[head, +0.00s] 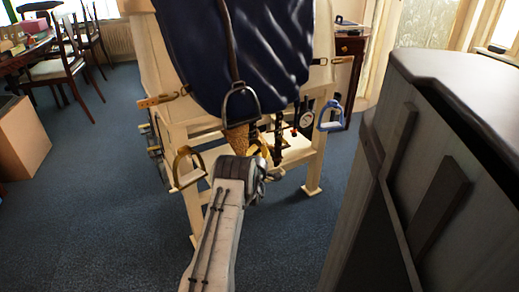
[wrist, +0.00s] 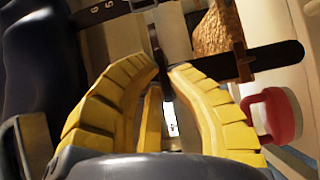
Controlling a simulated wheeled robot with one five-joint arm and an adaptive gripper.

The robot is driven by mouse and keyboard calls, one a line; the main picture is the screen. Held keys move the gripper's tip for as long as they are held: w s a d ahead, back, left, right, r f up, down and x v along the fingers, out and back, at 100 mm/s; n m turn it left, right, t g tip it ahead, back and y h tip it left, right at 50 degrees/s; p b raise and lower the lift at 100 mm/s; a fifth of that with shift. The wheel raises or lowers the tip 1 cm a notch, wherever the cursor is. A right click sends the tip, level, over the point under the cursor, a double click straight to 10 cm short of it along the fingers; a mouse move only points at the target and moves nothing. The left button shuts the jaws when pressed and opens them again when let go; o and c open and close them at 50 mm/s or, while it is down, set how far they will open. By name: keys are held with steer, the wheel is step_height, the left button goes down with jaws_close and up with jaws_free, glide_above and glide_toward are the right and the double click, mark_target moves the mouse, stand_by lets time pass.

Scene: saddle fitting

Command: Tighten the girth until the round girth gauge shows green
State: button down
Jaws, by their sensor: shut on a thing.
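My gripper (head: 262,152) has yellow ribbed fingers and is in front of the wooden stand, under the dark blue saddle flap (head: 240,50). In the wrist view its fingers (wrist: 167,75) close on a dark narrow strap (wrist: 156,45), whose lower part is hidden between them. I take this to be the girth strap. A strap with printed numbers (wrist: 105,12) shows at the top left there. A small round dial (head: 306,118), probably the girth gauge, hangs right of my gripper. Its colour is too small to read.
A metal stirrup (head: 241,103) hangs above my gripper, a brass-coloured one (head: 188,166) to its left, and a pale blue one (head: 330,115) to the right. A brown textured piece (wrist: 215,35) and a red-and-white part (wrist: 272,115) are close to the fingers. A large grey cabinet-like block (head: 430,170) fills the right.

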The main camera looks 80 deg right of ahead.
steer(key=shift+d+r, duration=0.1)
steer(key=shift+r, duration=0.15)
steer(key=c, duration=1.2)
jaws_free()
steer(key=shift+f, duration=0.15)
steer(key=a, duration=1.2)
